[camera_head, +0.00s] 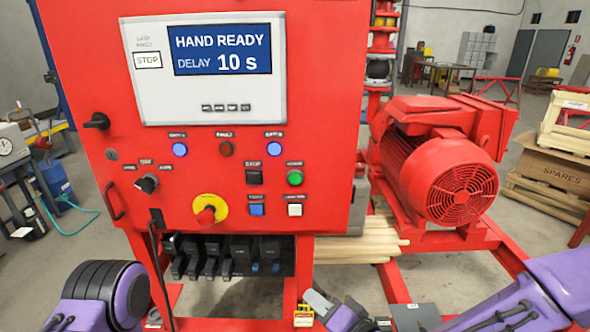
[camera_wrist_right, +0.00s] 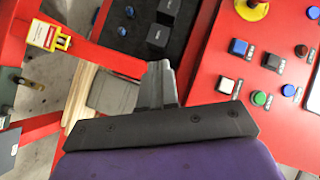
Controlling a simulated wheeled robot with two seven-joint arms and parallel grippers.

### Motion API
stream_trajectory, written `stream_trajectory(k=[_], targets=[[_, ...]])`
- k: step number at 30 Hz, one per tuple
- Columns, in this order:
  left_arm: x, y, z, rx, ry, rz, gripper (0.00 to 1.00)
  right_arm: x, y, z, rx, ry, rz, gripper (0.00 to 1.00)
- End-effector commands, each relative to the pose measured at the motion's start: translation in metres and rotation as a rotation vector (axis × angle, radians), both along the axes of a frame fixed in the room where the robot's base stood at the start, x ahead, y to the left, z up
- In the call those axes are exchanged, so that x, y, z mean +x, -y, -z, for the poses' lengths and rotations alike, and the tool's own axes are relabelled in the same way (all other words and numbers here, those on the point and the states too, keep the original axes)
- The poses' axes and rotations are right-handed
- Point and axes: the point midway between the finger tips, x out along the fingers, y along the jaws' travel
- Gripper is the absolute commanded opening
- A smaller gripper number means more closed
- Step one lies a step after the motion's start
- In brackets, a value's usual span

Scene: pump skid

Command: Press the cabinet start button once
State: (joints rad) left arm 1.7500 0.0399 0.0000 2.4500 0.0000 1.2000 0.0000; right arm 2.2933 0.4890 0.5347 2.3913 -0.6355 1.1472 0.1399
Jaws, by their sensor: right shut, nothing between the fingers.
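The red cabinet (camera_head: 330,100) stands in front of me. Most small labels are blurred, so I cannot tell which button is marked start. The right wrist view shows the blue (camera_wrist_right: 238,47), black (camera_wrist_right: 275,61), white (camera_wrist_right: 226,85) and green (camera_wrist_right: 259,98) buttons. My right gripper (camera_head: 314,297) is shut and empty, below the panel and apart from the buttons; its fingers (camera_wrist_right: 160,75) show in the wrist view. My left gripper is out of view.
A red emergency stop on a yellow ring (camera_head: 207,209) sits left of the buttons. The display (camera_head: 222,50) reads HAND READY, DELAY 10 s. Black breakers (camera_head: 225,256) lie below the panel. A yellow lock tag (camera_head: 303,317) hangs near my right gripper. The red motor (camera_head: 440,165) stands right.

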Motion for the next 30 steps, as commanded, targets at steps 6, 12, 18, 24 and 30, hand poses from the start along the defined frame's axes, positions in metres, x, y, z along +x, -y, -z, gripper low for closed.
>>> stream_trajectory(k=[6, 12, 18, 24, 30], targets=[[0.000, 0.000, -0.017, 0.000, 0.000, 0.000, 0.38, 0.009, -0.026, -0.139, 0.149, 0.273, -0.097, 0.00], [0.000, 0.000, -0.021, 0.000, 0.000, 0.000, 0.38, 0.002, -0.033, -0.198, 0.204, 0.401, -0.145, 0.00], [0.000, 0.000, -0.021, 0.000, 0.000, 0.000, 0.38, 0.001, -0.034, -0.204, 0.211, 0.416, -0.152, 0.00], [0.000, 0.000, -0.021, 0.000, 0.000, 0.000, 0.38, 0.002, -0.034, -0.203, 0.210, 0.414, -0.151, 0.00], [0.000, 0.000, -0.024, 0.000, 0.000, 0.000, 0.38, 0.020, -0.034, -0.203, 0.210, 0.413, -0.148, 0.00]])
